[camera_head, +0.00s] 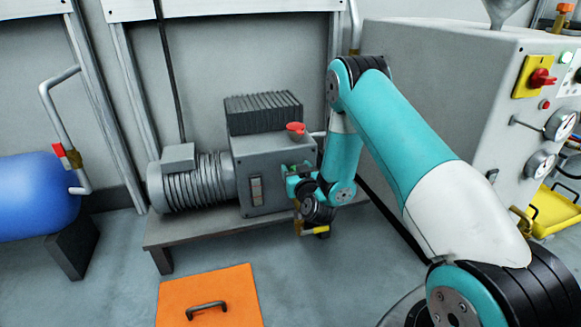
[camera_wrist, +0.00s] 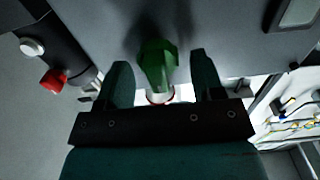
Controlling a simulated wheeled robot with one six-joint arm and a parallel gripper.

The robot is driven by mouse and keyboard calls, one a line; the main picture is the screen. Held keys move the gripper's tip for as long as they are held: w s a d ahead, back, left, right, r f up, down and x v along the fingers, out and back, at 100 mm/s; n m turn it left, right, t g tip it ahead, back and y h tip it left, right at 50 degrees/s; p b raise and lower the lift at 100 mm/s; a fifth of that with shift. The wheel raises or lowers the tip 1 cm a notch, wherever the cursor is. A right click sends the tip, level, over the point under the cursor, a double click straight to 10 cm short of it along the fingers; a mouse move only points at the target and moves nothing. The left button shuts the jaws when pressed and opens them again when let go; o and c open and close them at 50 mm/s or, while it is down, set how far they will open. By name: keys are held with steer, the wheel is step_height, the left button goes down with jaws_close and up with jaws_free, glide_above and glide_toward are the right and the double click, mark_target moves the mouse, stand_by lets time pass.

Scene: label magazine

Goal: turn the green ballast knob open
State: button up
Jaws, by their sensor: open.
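The green ballast knob (camera_wrist: 158,66) sticks out from the grey face of the pump box in the wrist view. My gripper (camera_wrist: 159,60) is open, with one dark finger on each side of the knob. Gaps show between the knob and both fingers, so they appear apart from it. In the head view my gripper (camera_head: 292,182) is at the right side of the grey pump (camera_head: 246,168). There the knob is hard to make out among the gripper parts.
A red cap (camera_head: 296,128) sits on top of the pump. A ribbed motor (camera_head: 196,182) joins its left side, on a low bench (camera_head: 185,237). A blue tank (camera_head: 35,195) stands left, a control cabinet (camera_head: 440,70) right. An orange floor plate (camera_head: 235,289) with a handle lies in front.

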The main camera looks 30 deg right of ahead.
steer(key=shift+w+d, duration=0.15)
steer(key=shift+w, duration=0.1)
steer(key=c, duration=0.9)
steer(key=shift+o, duration=0.2)
